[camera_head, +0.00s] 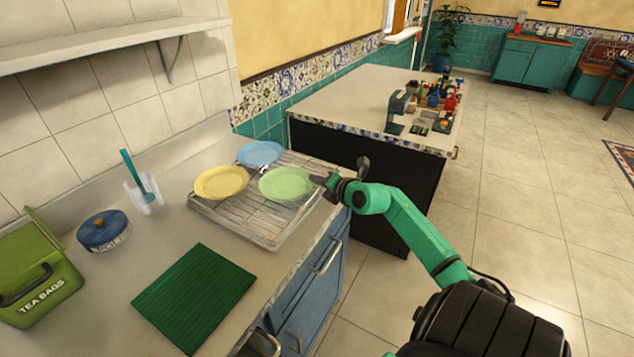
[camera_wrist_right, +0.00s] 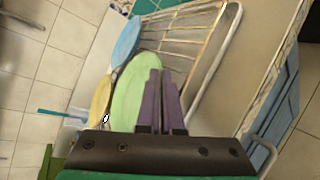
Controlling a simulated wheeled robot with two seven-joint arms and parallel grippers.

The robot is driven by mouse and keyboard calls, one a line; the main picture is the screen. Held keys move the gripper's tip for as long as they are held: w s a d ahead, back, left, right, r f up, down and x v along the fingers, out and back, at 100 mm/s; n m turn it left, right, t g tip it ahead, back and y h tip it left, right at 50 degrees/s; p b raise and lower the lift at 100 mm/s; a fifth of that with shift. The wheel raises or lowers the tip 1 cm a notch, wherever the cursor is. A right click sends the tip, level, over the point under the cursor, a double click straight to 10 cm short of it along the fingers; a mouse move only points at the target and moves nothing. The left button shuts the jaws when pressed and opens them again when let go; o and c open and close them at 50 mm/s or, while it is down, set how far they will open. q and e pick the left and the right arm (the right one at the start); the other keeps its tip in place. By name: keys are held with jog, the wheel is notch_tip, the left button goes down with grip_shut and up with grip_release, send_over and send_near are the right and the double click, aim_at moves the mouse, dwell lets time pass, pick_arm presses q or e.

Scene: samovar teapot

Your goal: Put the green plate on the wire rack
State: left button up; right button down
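The green plate (camera_head: 286,184) is a round, pale green disc, roughly level over the right part of the wire rack (camera_head: 238,220). Whether it touches the wires I cannot tell. My right gripper (camera_head: 318,180) is at its right edge, with its purple fingers (camera_wrist_right: 160,88) nearly together on the rim in the right wrist view. The plate (camera_wrist_right: 133,95) shows there beside and behind the left finger. The wire rack (camera_wrist_right: 190,35) also shows behind the plate in that view. My left gripper is not in view.
A yellow plate (camera_head: 221,183) and a blue plate (camera_head: 260,154) lie on the rack beside the green one. The rack's front part is bare. A dark green mat (camera_head: 194,298), a blue-lidded pot (camera_head: 103,231) and a green tea box (camera_head: 38,275) stand on the counter.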

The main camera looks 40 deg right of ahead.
jog(key=c, duration=1.3)
grip_release()
jog(key=shift+c, duration=0.2)
jog(key=v, duration=1.2)
